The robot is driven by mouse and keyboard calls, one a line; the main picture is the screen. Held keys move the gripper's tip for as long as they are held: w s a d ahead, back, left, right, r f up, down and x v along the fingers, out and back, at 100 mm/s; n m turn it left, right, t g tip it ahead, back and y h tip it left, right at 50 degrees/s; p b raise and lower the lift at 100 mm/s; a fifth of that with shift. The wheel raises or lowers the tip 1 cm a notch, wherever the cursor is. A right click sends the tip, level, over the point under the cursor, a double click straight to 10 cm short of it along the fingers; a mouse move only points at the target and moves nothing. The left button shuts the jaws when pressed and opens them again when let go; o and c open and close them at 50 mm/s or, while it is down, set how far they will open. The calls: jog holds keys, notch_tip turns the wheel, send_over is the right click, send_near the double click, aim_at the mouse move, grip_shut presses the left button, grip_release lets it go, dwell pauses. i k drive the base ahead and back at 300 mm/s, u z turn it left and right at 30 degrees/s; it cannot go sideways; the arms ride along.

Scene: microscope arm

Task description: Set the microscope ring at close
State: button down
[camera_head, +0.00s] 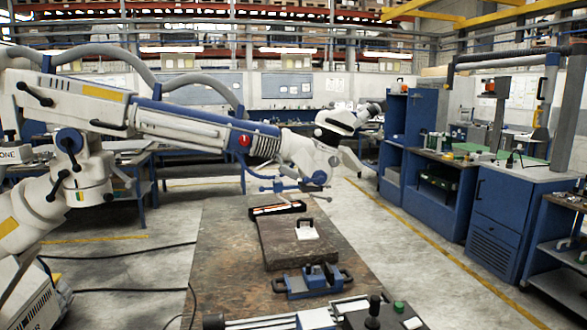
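A large white and blue jointed arm (195,125) reaches from the left across the picture and carries the microscope head (312,155) at its end. The head has dark eyepieces (335,122) at its upper right and thin handles (275,186) below its left side. A small blue round part (318,178) sits at the head's underside; I cannot tell whether it is the ring, and no ring setting can be read. The head hangs above the far end of a worn brown bench (225,262). My gripper is not in view.
On the bench are a dark slab (285,250) with a white piece (306,230), an open black case (277,209), a blue vise (314,281) and a joystick box (374,316). Blue cabinets (500,205) line the right. Cables cross the floor at left. Floor right of the bench is clear.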

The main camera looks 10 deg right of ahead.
aim_at(328, 137)
jog(key=i, duration=0.85)
jog(key=u, duration=0.05)
